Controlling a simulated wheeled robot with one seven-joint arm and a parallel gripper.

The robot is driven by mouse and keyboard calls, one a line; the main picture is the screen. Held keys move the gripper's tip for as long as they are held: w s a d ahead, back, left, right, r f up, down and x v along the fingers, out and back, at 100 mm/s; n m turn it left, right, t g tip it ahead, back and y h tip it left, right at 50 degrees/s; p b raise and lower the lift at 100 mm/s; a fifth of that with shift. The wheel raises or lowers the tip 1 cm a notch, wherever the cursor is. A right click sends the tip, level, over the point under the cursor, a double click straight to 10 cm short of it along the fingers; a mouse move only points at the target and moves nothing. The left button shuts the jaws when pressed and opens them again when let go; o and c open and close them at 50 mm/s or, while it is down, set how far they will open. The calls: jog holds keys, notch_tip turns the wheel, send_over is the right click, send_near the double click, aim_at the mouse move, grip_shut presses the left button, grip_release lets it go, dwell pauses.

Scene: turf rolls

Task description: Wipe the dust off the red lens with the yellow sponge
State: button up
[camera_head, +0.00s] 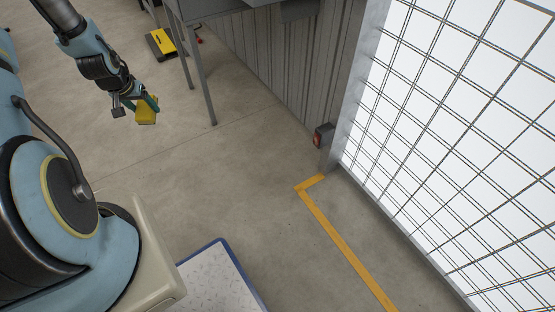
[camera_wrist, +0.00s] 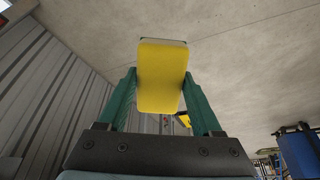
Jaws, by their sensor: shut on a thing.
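My gripper (camera_head: 147,105) is at the upper left of the head view, shut on the yellow sponge (camera_head: 146,114). In the wrist view the sponge (camera_wrist: 162,75) sits between the two green fingers of my gripper (camera_wrist: 161,95), held clear of the floor. The red lens (camera_head: 317,140) is on a small dark housing at the base of the fence post, right of centre in the head view. The sponge is well apart from the lens. Dust on the lens is too small to make out.
A wire mesh fence (camera_head: 450,130) fills the right side. A corrugated grey wall (camera_head: 285,75) runs left of its post. A grey table (camera_head: 205,85) stands at the top. A yellow floor line (camera_head: 345,250) and a blue-edged pale surface (camera_head: 215,285) lie lower down. The middle floor is clear.

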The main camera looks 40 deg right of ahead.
jog(key=s+d+f+m+t+h+b, duration=0.15)
jog(key=d+f+m+h+b, duration=0.55)
jog(key=d+f+b, duration=1.1)
jog(key=s+d+f+m+g+h+b, duration=0.2)
jog(key=s+d+f+h+b, duration=0.1)
jog(key=d, duration=0.7)
jog(key=s+d+f+m+g+h+b, duration=0.2)
jog(key=s+d+f+b, duration=0.3)
jog(key=s+d, duration=0.3)
jog(key=s+d+f+m+g+h+b, duration=0.1)
jog(key=s+d+b, duration=0.5)
jog(key=d, duration=0.6)
jog(key=shift+d+f+m+g+h, duration=0.35)
jog(key=shift+f+g+h, duration=0.3)
jog(key=shift+f+h, duration=1)
jog(key=shift+s+d+f+y+b, duration=0.15)
jog(key=shift+d+b, duration=0.1)
jog(key=shift+d, duration=0.2)
jog(key=shift+w+d+f+y+b, duration=0.1)
jog(key=shift+d+b, duration=0.15)
jog(key=shift+d, duration=0.15)
jog(key=shift+s, duration=0.1)
